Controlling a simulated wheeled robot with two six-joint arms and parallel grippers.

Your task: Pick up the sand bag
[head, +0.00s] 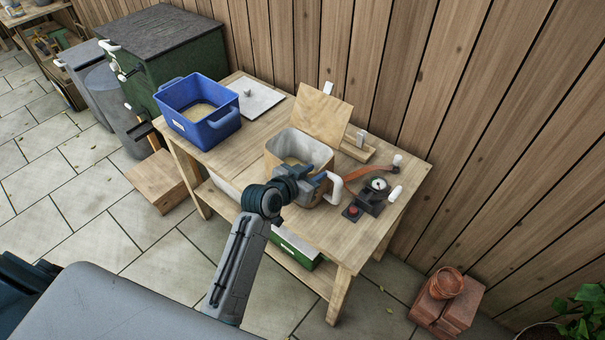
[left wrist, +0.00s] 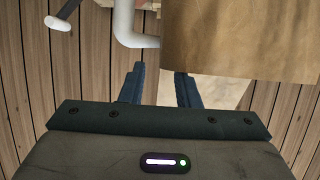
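The sand bag looks to be the brown, open-topped container (head: 291,143) with a pale inside and sand-coloured contents, standing on the wooden table. Its brown side fills the upper right of the left wrist view (left wrist: 240,38). My left gripper (head: 318,185) is at the near right side of it, in front of its brown wall. In the left wrist view my left gripper (left wrist: 161,85) has its fingers apart. The tip of one finger is partly hidden at the bag's edge; I cannot tell whether it touches. My right gripper is not in view.
A white bent handle (head: 336,188) is close beside my left gripper. A blue tub (head: 222,126) stands at the table's left. A black device (head: 370,201) with a gauge and a red button is at the right. An upright wooden board (head: 318,112) stands behind the bag.

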